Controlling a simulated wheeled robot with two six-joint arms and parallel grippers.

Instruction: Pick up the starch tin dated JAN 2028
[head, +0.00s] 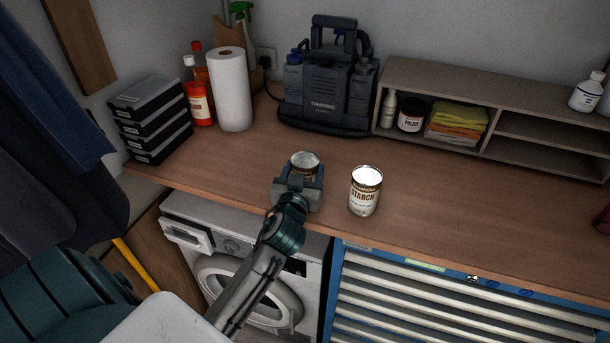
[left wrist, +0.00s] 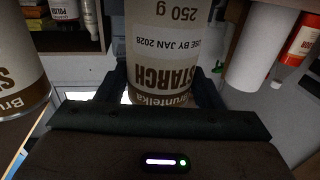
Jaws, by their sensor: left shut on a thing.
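My left gripper (head: 298,187) is at the counter's front edge, shut around a starch tin (head: 305,163). Only the tin's top and upper part show in the head view; the gripper hides the rest. In the left wrist view the held tin (left wrist: 168,45) appears upside down between the fingers, its label reading STARCH, 250 g and USE BY JAN 2028. I cannot tell whether its base touches the counter. A second starch tin (head: 365,191) stands upright just right of the gripper, and it shows at the left wrist view's left edge (left wrist: 18,60); its date is not readable. My right gripper is not in view.
A paper towel roll (head: 231,90), red bottles (head: 201,100) and stacked black cases (head: 150,118) stand at the left. A dark cleaning machine (head: 325,85) and a shelf (head: 535,125) stand at the back.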

